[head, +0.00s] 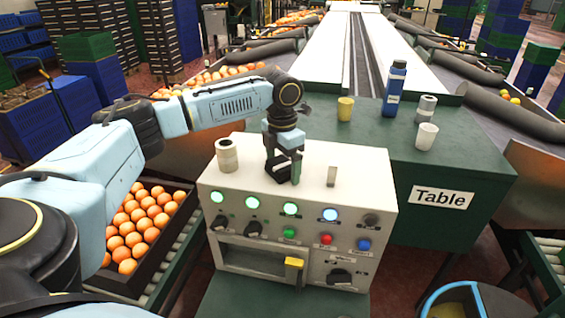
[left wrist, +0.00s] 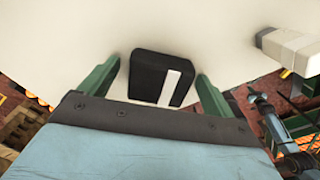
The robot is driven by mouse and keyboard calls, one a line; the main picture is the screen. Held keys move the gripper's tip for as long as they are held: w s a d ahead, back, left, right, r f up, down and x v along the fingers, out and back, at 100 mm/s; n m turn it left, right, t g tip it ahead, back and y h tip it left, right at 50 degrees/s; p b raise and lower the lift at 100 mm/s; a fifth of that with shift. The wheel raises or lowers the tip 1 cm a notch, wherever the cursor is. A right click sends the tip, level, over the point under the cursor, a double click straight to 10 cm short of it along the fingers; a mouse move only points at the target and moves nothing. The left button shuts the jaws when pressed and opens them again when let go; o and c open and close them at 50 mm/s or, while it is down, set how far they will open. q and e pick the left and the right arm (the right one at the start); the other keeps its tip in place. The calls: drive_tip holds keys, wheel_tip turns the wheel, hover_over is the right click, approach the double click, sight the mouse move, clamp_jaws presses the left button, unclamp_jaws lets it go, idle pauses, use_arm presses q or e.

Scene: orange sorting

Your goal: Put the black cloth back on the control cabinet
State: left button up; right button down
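The black cloth (head: 279,172), a compact folded dark piece, lies on the white top of the control cabinet (head: 316,165). In the left wrist view the cloth (left wrist: 150,75) looks like a rounded black block with a white stripe. My left gripper (head: 284,168) reaches down over it. Its green fingers (left wrist: 157,88) stand on either side of the cloth, with white surface visible between each finger and the cloth. The gripper is open. I cannot tell the exact height of the fingertips above the cabinet top. My right gripper does not show.
A white roll (head: 227,155) stands left of the gripper and a small pale block (head: 331,176) right of it on the cabinet. Behind, the green table (head: 470,160) holds a yellow cup (head: 345,108), a blue bottle (head: 394,88) and white containers. An orange crate (head: 178,235) is at left.

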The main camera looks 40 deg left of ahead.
sight(282, 162)
use_arm(q)
drive_tip(key=shift+r, duration=0.3)
wheel_tip(282, 162, up, 12)
drive_tip(key=p, duration=0.1)
drive_tip(key=shift+p, duration=0.3)
drive_tip(key=shift+f, duration=0.2)
